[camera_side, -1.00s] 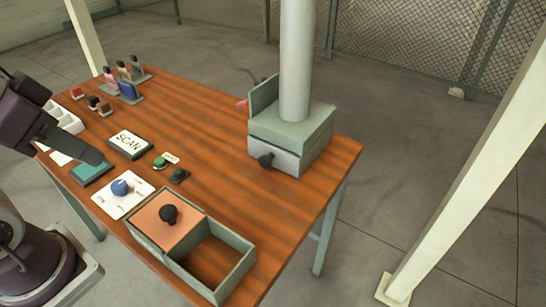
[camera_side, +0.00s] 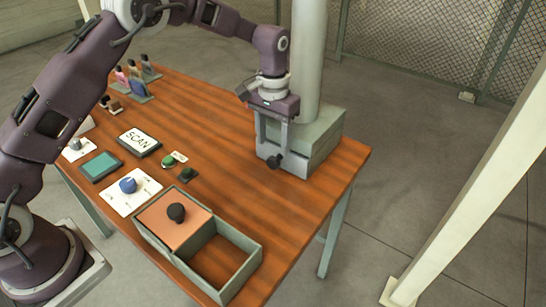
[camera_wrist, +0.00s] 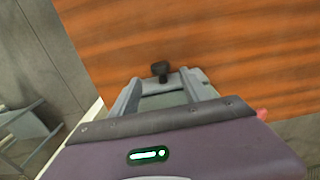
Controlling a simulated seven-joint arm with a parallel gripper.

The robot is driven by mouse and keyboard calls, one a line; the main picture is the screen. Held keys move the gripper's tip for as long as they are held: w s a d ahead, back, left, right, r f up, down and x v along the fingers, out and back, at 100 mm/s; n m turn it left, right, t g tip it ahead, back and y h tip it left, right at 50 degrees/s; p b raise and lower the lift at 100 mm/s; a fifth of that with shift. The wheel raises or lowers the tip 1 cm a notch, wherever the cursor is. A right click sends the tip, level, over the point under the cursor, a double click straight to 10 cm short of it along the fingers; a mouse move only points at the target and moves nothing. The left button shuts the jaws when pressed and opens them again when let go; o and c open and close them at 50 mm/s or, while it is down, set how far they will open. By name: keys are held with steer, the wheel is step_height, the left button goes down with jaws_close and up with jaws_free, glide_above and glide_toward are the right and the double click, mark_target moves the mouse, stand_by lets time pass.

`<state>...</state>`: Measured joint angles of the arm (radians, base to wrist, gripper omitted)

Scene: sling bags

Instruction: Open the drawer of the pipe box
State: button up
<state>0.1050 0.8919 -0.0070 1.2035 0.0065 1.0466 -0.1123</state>
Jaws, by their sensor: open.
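The pipe box (camera_side: 318,145) is a grey-green box at the table's right end, with a thick pale pipe (camera_side: 308,70) rising from it. Its drawer (camera_side: 296,165) has a light grey front with a black knob (camera_side: 273,162) and looks closed. My gripper (camera_side: 272,146) points down at the drawer front, its two fingers open and apart. In the wrist view the knob (camera_wrist: 160,69) shows between and just beyond the fingertips (camera_wrist: 160,78). I cannot tell whether either finger touches the knob or drawer front. My gripper hides part of the box top.
An open-topped box (camera_side: 235,246) with a salmon lid and black knob stands at the table's front. A dial plate (camera_side: 130,190), SCAN pad (camera_side: 139,142), teal pad (camera_side: 101,165) and green button (camera_side: 168,161) lie to the left. The wood between is clear.

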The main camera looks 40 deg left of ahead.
mark_target(273, 158)
step_height(273, 158, down, 6)
steer(key=shift+f, duration=0.1)
jaws_close()
stand_by(1.5)
